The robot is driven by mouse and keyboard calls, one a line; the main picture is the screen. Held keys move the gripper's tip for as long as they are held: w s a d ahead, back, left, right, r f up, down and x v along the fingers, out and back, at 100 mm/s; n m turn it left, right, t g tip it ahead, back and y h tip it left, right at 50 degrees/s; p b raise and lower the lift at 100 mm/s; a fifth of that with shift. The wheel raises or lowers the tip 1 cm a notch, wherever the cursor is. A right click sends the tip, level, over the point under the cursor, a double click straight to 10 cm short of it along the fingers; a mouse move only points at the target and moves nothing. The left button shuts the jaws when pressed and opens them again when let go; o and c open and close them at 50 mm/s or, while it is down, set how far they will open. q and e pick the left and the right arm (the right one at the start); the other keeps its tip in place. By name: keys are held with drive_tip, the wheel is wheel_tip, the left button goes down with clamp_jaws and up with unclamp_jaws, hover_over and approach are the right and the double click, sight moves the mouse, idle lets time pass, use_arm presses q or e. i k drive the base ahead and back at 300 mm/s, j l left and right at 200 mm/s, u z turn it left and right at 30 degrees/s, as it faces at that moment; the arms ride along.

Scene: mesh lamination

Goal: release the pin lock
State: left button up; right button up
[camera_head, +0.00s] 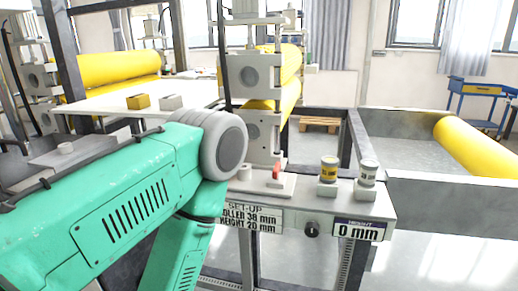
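I cannot tell for sure which part is the pin lock. A small red piece (277,170) stands upright on a pale block on the machine's grey panel (310,205), just right of my arm's elbow. My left arm comes in from the left, bends at the grey joint and runs down out of the picture, so its gripper is not in view. The arm hides the panel's left part. My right arm and gripper are not in view.
Below are a black knob (311,229) and a "0 mm" display (358,231). Yellow rollers (288,85) rise behind. A white table (140,101) holds two blocks.

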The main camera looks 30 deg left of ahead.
sight(276, 171)
drive_tip(key=k+j, duration=0.1)
drive_tip(key=j, duration=0.4)
drive_tip(key=k+j, duration=0.1)
drive_tip(key=j, duration=0.35)
drive_tip(key=k+j, duration=0.15)
drive_tip(key=j, duration=0.35)
drive_tip(key=k+j, duration=0.1)
drive_tip(key=j, duration=0.4)
drive_tip(key=k+j, duration=0.1)
drive_tip(key=j, duration=0.35)
